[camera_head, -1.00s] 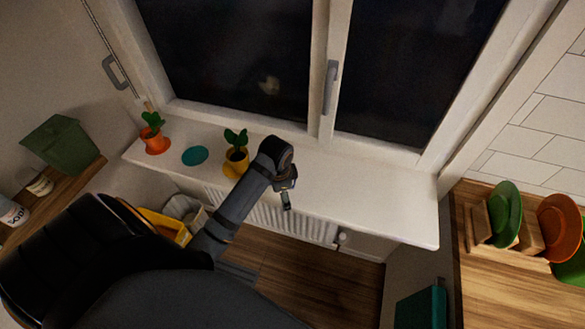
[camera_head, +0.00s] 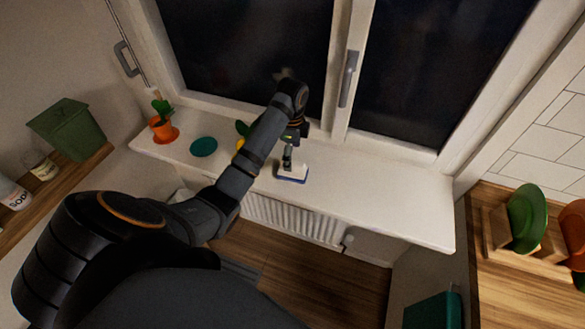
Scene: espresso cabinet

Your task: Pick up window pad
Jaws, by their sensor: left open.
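The window pad (camera_head: 293,174), white with a blue edge, lies on the white windowsill (camera_head: 375,195) below the window. My left gripper (camera_head: 288,160) is open and sits directly above the pad, close to its top. Whether the fingers touch the pad I cannot tell. My left arm comes in from the left and hides part of the sill behind it. My right gripper is not in view.
On the sill left of my arm stand an orange potted plant (camera_head: 162,129), a teal saucer (camera_head: 204,147) and a yellow potted plant (camera_head: 241,143), mostly hidden by my arm. The window handle (camera_head: 348,79) is above. The sill's right side is clear.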

